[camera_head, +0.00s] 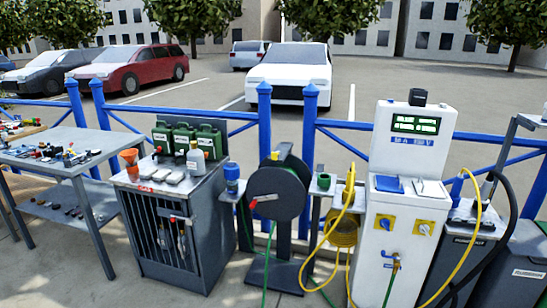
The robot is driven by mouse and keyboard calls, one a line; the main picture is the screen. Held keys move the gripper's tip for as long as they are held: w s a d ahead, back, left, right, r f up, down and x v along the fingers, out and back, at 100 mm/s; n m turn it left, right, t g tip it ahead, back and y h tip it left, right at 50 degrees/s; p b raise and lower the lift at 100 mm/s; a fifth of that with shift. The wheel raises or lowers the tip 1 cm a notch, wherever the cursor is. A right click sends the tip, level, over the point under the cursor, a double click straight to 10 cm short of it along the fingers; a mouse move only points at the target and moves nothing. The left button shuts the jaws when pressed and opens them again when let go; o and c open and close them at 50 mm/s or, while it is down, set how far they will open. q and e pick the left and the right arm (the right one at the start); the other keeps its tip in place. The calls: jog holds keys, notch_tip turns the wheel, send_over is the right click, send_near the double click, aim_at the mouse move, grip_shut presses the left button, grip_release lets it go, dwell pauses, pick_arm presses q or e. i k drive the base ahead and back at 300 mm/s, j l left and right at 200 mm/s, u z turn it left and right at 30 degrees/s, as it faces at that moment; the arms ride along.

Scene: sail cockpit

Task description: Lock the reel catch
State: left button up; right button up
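The hose reel (284,182) is a dark round drum on a stand in the middle of the head view, in front of the blue fence. A small catch-like lever (263,199) with a red end and a pale arm sits low on the drum's face, left of centre. Whether it is locked cannot be told at this size. A yellow fitting (275,156) sits at the top of the reel, and a green hose (268,262) runs down from it to the ground. Neither of my grippers is in view.
A grey cabinet (172,232) with green canisters stands left of the reel. A white service pedestal (403,190) with a yellow hose (343,232) stands on the right. A cluttered metal table (75,165) is at the far left. Hoses lie on the ground near the reel.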

aim_at(274, 155)
jog(key=i+j+z, duration=0.35)
jog(key=i+j, duration=0.15)
jog(key=i, duration=0.45)
jog(key=i+j+z, duration=0.35)
jog(key=i+j, duration=0.35)
jog(key=i, duration=0.2)
jog(key=i+j+z, duration=0.35)
jog(key=i+j, duration=0.45)
jog(key=j, duration=0.2)
